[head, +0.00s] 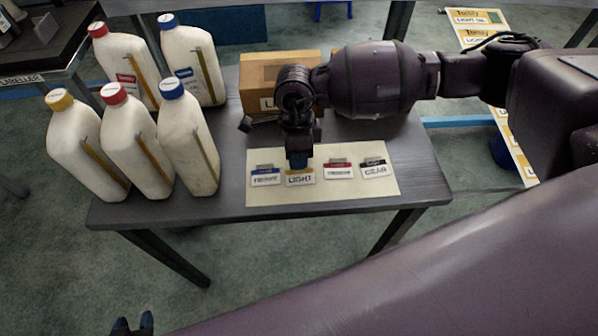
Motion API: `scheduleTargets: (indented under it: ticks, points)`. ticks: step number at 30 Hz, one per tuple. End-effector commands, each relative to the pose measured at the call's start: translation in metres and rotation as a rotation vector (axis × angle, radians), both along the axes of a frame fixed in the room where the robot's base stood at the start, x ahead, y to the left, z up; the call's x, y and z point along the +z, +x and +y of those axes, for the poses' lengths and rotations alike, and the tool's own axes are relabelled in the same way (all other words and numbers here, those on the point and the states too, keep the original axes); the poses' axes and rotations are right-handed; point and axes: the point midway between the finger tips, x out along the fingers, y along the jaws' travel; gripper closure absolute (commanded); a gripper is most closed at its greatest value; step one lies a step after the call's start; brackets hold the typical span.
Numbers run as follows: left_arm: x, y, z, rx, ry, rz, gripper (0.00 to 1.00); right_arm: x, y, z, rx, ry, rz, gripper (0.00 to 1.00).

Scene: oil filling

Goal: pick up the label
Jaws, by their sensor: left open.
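Several labels lie in a row on a cream sheet (320,192) on the dark table: one with a blue top (265,175), a yellow-topped one reading LIGHT (300,177), a red-topped one (339,169), and a black-topped one reading GEAR (374,168). My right gripper (299,161) points down at the top edge of the LIGHT label. Its fingertips cover part of that edge, and I cannot tell whether they grip it. My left gripper (132,324) is open at the bottom left edge, away from the labels and mostly cut off.
Several white bottles with yellow, red and blue caps, one of them the front blue-capped bottle (189,140), stand on the table's left. A cardboard box (258,75) is behind my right gripper. A black unit marked LABELLER (35,60) stands at far left. The table's front strip is clear.

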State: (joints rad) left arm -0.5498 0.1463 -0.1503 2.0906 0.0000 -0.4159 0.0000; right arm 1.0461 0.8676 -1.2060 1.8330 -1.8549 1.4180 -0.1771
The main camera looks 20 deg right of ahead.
Motion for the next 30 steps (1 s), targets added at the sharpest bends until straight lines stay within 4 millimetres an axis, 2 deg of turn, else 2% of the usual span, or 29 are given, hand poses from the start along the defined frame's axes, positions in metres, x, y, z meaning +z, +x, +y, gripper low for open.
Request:
scheduleTargets:
  ticks: [1, 3, 10, 13, 14, 26, 30]
  points:
    - [-0.001, 0.0, 0.0, -0.001, 0.0, 0.002, 0.57, -0.009, -0.002, 0.0, -0.001, 0.0, 0.004, 0.84]
    - [-0.001, 0.0, 0.0, -0.001, -0.001, 0.0, 0.57, -0.013, -0.002, 0.001, 0.0, 0.001, 0.003, 0.84]
    - [0.001, 0.001, 0.0, -0.002, 0.001, -0.003, 0.57, -0.013, -0.002, 0.0, 0.0, 0.001, 0.0, 0.84]
    - [0.001, 0.0, 0.0, -0.003, 0.003, -0.001, 0.57, -0.013, -0.002, 0.0, 0.0, 0.001, 0.0, 0.99]
    - [0.0, 0.0, 0.001, -0.004, 0.003, 0.0, 0.57, -0.013, -0.002, 0.0, 0.0, 0.001, 0.0, 1.0]
    - [-0.002, -0.001, 0.002, -0.005, 0.006, 0.007, 0.57, -0.012, -0.002, 0.0, 0.0, 0.001, 0.0, 1.0]
    - [0.0, -0.001, 0.002, -0.005, 0.007, 0.002, 0.57, -0.003, -0.002, 0.001, 0.0, 0.001, -0.003, 1.0]
